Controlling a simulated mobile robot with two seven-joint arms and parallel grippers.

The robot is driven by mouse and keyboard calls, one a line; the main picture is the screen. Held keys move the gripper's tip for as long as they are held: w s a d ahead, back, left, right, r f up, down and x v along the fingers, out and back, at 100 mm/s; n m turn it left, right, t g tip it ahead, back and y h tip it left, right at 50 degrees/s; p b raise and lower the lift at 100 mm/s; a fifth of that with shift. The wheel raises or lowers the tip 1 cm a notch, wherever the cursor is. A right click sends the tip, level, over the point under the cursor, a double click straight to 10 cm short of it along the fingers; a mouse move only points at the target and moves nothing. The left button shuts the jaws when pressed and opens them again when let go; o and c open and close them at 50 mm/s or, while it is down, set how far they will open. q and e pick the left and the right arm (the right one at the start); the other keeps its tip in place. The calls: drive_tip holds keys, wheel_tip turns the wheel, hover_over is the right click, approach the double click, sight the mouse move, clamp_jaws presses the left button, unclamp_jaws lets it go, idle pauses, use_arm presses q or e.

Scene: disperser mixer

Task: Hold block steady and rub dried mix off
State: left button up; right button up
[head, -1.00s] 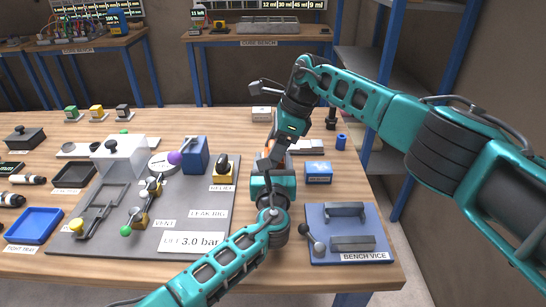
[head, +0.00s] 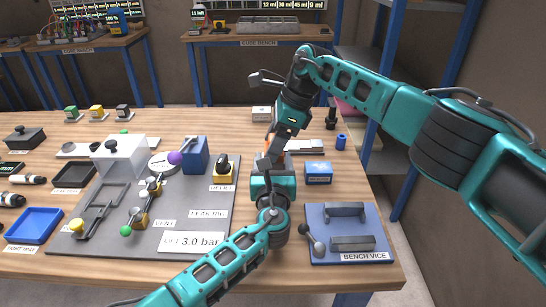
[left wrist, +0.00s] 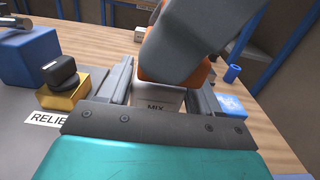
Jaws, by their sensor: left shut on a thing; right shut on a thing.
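A pale block marked MIX (left wrist: 160,98) stands between the two fingers of my left gripper (left wrist: 158,88), which is shut on it. In the head view my left gripper (head: 271,168) is over the bench just right of the grey rig plate, and the block is mostly hidden there. My right gripper (head: 277,150) comes down from above, shut on an orange thing (left wrist: 203,76). The orange thing is at the top of the block in the left wrist view. My right gripper's grey body hides much of it, and I cannot tell its full shape.
The bench vice (head: 346,240) is at front right, with a blue box (head: 318,172) behind it. The grey rig plate (head: 190,215) with knobs and a relief valve (head: 222,168) lies left. A blue cylinder (head: 341,143) stands at back right.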

drive_tip(key=a+v, duration=0.2)
drive_tip(key=v, duration=0.8)
drive_tip(key=shift+d+r, duration=0.2)
drive_tip(key=shift+r, duration=0.5)
use_arm(q)
drive_tip(key=o, duration=0.7)
drive_tip(key=shift+r+p, duration=0.4)
drive_tip(key=shift+r, duration=0.2)
use_arm(e)
drive_tip(key=shift+r, duration=0.35)
